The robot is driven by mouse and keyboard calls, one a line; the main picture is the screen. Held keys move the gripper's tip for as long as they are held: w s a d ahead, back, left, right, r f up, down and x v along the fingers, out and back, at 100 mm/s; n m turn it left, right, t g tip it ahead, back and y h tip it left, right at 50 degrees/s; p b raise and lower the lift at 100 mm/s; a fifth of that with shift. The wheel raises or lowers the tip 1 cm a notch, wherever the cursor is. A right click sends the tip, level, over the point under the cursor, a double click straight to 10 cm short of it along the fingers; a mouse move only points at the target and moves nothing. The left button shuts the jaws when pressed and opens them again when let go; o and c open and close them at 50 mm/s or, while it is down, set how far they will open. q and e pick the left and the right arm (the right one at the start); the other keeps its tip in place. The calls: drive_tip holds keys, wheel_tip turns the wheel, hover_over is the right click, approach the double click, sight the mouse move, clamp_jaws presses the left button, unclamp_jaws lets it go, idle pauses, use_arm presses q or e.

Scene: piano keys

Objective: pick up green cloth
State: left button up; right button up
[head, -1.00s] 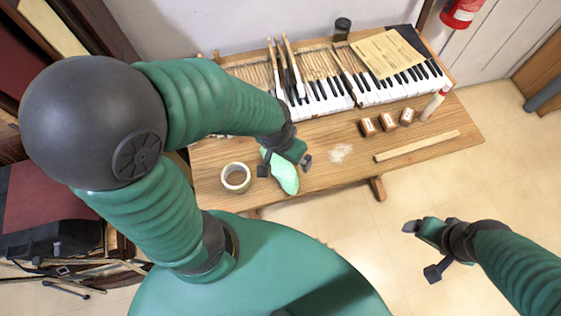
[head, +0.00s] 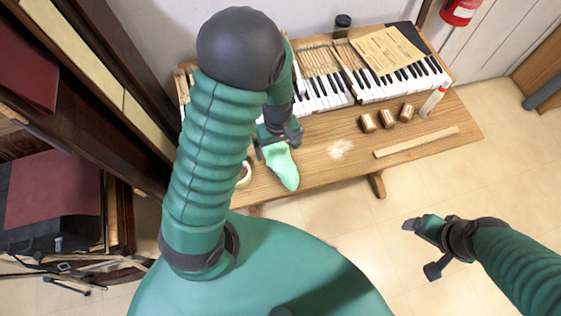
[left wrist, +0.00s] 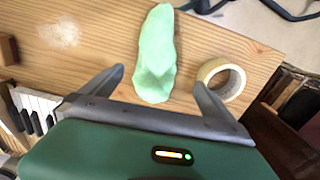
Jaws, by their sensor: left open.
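The green cloth (head: 283,168) lies crumpled on the wooden table near its front edge. In the left wrist view the cloth (left wrist: 156,58) lies ahead of my left gripper (left wrist: 160,82), its near end between the two spread fingers. My left gripper (head: 277,145) is open and empty, at the cloth's far end in the head view. I cannot tell whether it touches the cloth. My right gripper (head: 422,250) is out over the floor at the lower right, away from the table, and its two fingers stand apart with nothing between them.
A tape roll (left wrist: 220,78) lies close beside the cloth. Piano keys (head: 400,85) line the table's back. Small wooden blocks (head: 387,118), a glue bottle (head: 433,101) and a wooden strip (head: 417,142) lie to the right. A pale dust patch (head: 341,149) is right of the cloth.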

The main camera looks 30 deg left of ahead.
sight(281, 159)
use_arm(q)
wheel_tip(281, 159, down, 4)
drive_tip(key=shift+w+f, duration=0.15)
drive_tip(key=shift+f, duration=0.05)
drive_tip(key=f, duration=0.4)
drive_tip(key=shift+d, duration=0.4)
drive_tip(key=shift+f, duration=0.5)
drive_tip(key=shift+r, duration=0.1)
drive_tip(key=c, duration=1.4)
